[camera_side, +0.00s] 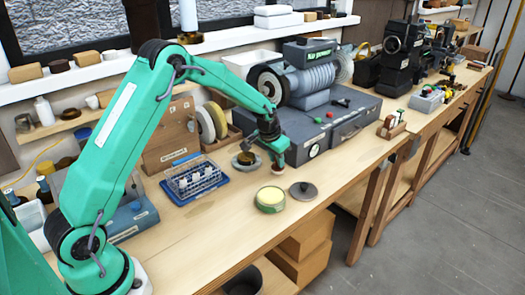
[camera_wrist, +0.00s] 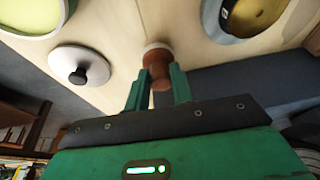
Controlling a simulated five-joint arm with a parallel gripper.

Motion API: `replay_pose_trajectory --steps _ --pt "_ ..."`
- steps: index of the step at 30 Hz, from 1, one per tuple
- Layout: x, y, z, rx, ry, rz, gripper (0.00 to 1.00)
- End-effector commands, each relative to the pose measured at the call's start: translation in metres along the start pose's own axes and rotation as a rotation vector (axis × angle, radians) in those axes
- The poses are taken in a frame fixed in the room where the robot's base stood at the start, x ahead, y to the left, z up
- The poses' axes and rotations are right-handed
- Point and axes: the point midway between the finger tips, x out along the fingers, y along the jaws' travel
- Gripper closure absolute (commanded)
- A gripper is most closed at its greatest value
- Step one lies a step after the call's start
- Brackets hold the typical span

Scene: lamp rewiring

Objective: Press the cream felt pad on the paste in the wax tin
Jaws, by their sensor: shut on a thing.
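My gripper (camera_side: 278,150) is shut on the brown wooden handle (camera_wrist: 158,70) of the cream felt pad (camera_wrist: 156,46), seen between the two green fingers in the wrist view (camera_wrist: 157,88). The pad is on the handle's far end, facing the bench; I cannot tell whether it touches the bench. The wax tin (camera_side: 270,207) stands open in front of my gripper in the side view, with pale yellow paste (camera_side: 270,196) inside a green rim. In the wrist view the tin (camera_wrist: 55,27) is cut off at the top left. The pad is apart from the paste.
The grey lid (camera_side: 303,191) with a dark knob lies beside the tin, and shows between tin and pad in the wrist view (camera_wrist: 95,65). A round metal dish (camera_side: 245,160) stands behind my gripper. A blue tray (camera_side: 195,190) is left; a grey machine base (camera_side: 335,130) is behind right.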

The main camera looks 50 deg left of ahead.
Motion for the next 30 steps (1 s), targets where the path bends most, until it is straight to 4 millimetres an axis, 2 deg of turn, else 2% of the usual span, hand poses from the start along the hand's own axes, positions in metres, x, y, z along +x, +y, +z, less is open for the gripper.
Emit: replay_pose_trajectory --steps 15,30 --pt "-0.034 -0.002 -0.011 0.000 0.002 0.000 0.96" --pt "-0.037 0.000 -0.010 0.000 0.000 0.001 0.96"
